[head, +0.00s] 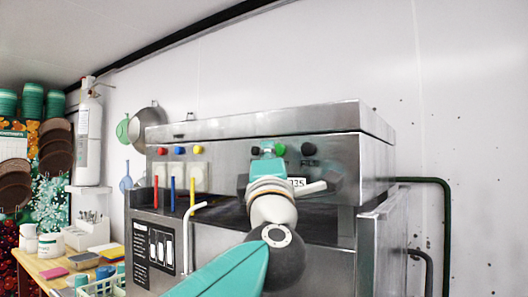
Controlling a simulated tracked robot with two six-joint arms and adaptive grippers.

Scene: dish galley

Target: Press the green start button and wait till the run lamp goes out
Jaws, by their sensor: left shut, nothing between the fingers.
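The steel dish machine (330,230) fills the middle of the head view. A green button (280,150) shows on its upper front panel, partly hidden by my left gripper (268,153). The gripper is shut and empty, with its tips in front of the panel right by the green button. I cannot tell whether they touch it. Red (162,151), blue (180,150) and yellow (198,149) round caps sit on the panel further left. I cannot tell which, if any, is the run lamp, or whether one is lit. My right gripper is not in view.
A black knob (308,149) sits right of the green button. Red, blue and yellow upright rods stand at the machine's front left. A wooden counter (40,268) with tubs and sponges is at the left.

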